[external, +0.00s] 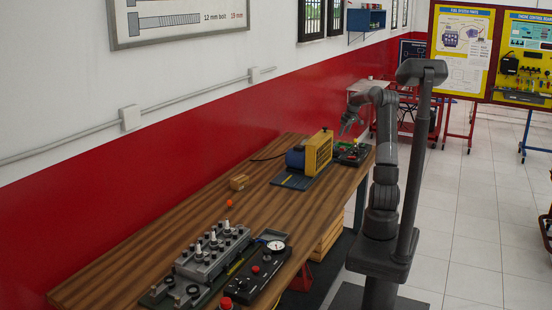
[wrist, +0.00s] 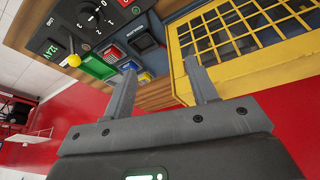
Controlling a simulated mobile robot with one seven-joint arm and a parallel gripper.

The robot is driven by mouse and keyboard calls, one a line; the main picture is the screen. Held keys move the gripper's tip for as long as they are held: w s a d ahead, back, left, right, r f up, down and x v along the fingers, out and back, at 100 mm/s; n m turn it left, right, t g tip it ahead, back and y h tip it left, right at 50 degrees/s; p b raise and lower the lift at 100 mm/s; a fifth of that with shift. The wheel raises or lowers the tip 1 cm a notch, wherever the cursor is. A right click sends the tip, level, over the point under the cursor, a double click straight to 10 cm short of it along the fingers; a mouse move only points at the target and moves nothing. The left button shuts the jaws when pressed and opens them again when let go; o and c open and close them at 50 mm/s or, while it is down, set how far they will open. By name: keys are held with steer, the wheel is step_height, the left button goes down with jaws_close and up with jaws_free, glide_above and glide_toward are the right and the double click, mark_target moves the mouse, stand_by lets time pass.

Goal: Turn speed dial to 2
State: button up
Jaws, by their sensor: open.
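The control panel (wrist: 60,30) is at the upper left of the wrist view, tilted in the picture. It carries a round black dial (wrist: 88,16) with white numbers around it, partly near the top edge. Which number the dial points to is too small to tell. In the external view the panel (external: 352,154) sits at the far end of the bench. My gripper (wrist: 158,66) is open and empty, with its fingers apart from the dial, which lies up and left of them. In the external view my gripper (external: 348,124) hangs above the panel area.
A yellow caged machine (wrist: 235,40) stands close to the right finger; it also shows on the bench (external: 319,152). Next to the dial are a yellow knob (wrist: 74,60), a green part (wrist: 97,67) and a red switch (wrist: 112,52).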

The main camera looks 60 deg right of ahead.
steer(key=m, duration=0.1)
glide_toward(357, 152)
step_height(357, 152, up, 2)
steer(key=shift+t, duration=0.3)
steer(key=x, duration=1)
steer(key=shift+s+d+f, duration=0.15)
steer(key=shift+d+f, duration=0.25)
steer(key=shift+d, duration=0.05)
steer(key=shift+c, duration=0.3)
steer(key=c, duration=0.9)
